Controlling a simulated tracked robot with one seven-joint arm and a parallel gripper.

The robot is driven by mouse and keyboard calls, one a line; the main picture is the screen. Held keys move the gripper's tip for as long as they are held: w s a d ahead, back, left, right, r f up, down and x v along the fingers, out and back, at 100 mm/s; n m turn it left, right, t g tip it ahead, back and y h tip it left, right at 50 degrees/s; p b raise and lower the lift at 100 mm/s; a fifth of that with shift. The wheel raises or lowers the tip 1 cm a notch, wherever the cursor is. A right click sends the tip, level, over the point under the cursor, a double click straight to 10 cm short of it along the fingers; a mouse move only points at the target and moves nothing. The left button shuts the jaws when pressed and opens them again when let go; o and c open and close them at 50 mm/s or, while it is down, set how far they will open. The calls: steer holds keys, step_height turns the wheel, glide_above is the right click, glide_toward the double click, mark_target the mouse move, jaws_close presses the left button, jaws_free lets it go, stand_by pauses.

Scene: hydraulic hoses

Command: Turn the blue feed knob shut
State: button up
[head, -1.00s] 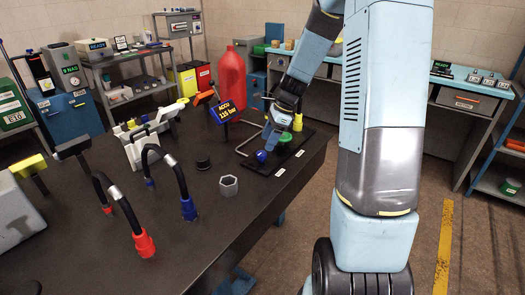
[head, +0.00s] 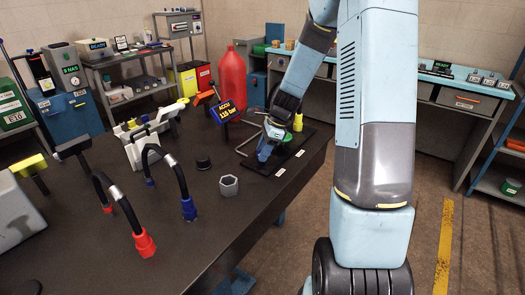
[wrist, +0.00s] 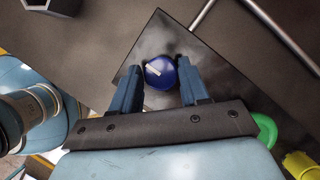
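The blue feed knob (wrist: 160,76) is round with a white pointer mark and sits on a dark plate (wrist: 150,36). In the wrist view it lies between the two fingertips of my gripper (wrist: 160,80), one finger on each side. Narrow gaps seem to show beside the knob, so the fingers look open around it rather than clamped. In the head view my gripper (head: 265,152) points down over the front end of the plate and hides the knob.
A green knob (wrist: 265,130) and a yellow part (wrist: 301,165) stand close to my gripper on the right. A bent metal rod (head: 247,143) runs beside the plate. A grey hex nut (head: 229,185) and arched hoses (head: 183,190) stand on the bench to the left.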

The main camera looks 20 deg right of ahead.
steer(key=c, duration=0.6)
steer(key=shift+a, duration=0.15)
steer(key=shift+c, duration=0.2)
steer(key=n+g, duration=0.1)
steer(key=n, duration=0.3)
steer(key=shift+w+g, duration=0.1)
steer(key=shift+g, duration=0.2)
steer(key=n+g, duration=0.1)
steer(key=n, duration=0.3)
steer(key=shift+w+n+g+h, duration=0.1)
steer(key=shift+n+g+h, duration=0.2)
steer(key=shift+g+h, duration=0.1)
steer(key=n+g+h, duration=0.1)
steer(key=n, duration=0.3)
steer(key=n+h, duration=0.1)
steer(key=n, duration=0.1)
steer(key=n+g+h, duration=0.1)
steer(key=n, duration=0.2)
steer(key=shift+w, duration=0.1)
steer(key=shift+n, duration=0.3)
